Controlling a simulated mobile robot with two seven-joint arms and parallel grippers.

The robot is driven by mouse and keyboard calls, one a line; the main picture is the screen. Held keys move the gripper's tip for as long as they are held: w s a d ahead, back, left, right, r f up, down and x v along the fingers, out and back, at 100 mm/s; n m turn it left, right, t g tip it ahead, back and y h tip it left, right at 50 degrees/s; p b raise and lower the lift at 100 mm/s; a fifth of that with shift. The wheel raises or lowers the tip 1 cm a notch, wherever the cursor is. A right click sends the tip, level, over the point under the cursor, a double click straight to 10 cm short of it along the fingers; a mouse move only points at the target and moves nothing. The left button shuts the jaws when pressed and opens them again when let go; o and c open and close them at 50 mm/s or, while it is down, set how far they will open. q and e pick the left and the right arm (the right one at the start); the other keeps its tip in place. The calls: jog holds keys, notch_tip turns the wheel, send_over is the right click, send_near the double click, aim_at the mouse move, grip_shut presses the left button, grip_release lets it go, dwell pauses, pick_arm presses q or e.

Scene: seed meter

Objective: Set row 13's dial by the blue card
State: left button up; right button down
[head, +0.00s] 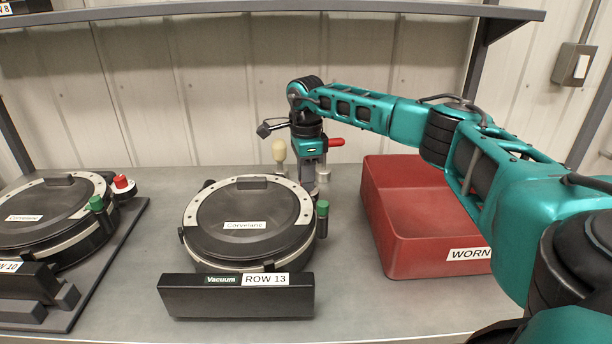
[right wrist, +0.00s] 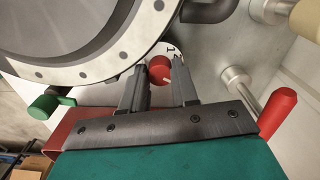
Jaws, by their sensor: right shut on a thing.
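The row 13 meter (head: 250,215) is a round black drum with a pale, dotted rim and a label plate (head: 265,280). Its dial shows in the right wrist view as a red knob (right wrist: 160,70) on a white plate with numerals, of which only a part shows. My right gripper (right wrist: 161,84) is shut on the red knob, one finger on each side. In the head view my right gripper (head: 310,172) reaches down behind the meter, and the meter hides the knob. I see no blue card. My left gripper is out of view.
A red handle (right wrist: 278,112) and a cream knob (head: 279,150) stand close to my right gripper. A green-capped post (head: 322,208) is at the meter's right side. A red WORN bin (head: 400,255) stands right. The row 10 meter (head: 50,215) is left. A shelf (head: 300,8) runs above.

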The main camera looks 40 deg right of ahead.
jog(key=shift+m, duration=1)
jog(key=c, duration=0.8)
grip_release()
jog(key=shift+c, duration=0.2)
